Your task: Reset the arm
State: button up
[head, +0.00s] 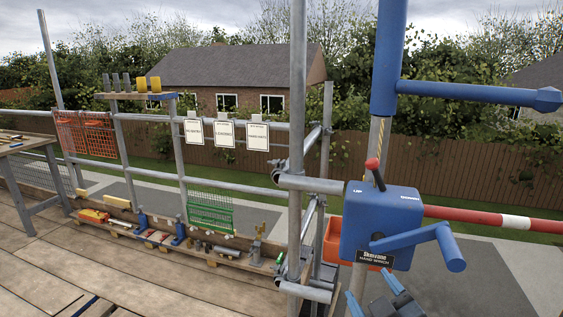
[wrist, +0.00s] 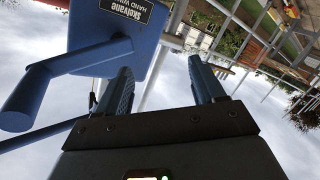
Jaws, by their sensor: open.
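My gripper (head: 374,300) shows at the bottom of the head view, below the blue hand winch (head: 383,222). In the wrist view my gripper (wrist: 160,85) has its two fingers apart with nothing between them. The winch body (wrist: 115,35) and its crank handle (wrist: 35,90) are at the upper left of the wrist view. The handle (head: 430,245) points to the right in the head view. The gripper appears apart from the winch. Most of my arm is out of view.
Scaffold poles (head: 298,130) stand just left of the winch. A red and white bar (head: 480,216) runs off to the right. An orange crate (head: 345,240) is behind the winch. Tools line the deck's far edge, with a green mesh (head: 210,212). The plank deck (head: 120,265) has clear room.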

jog(key=s+d+f+m, duration=0.15)
jog(key=s+f, duration=0.25)
jog(key=s, duration=0.8)
jog(key=s+d+f+m, duration=0.1)
jog(key=s+f+m, duration=0.25)
jog(key=s, duration=0.85)
jog(key=s+d+r+m, duration=0.1)
jog(key=s+r, duration=0.1)
jog(key=s, duration=0.7)
jog(key=s+d+r+m+g+h, duration=0.1)
jog(key=s+d+r, duration=0.1)
jog(key=s, duration=0.6)
jog(key=shift+s+r, duration=0.35)
jog(key=shift+r, duration=0.5)
jog(key=shift+c, duration=0.4)
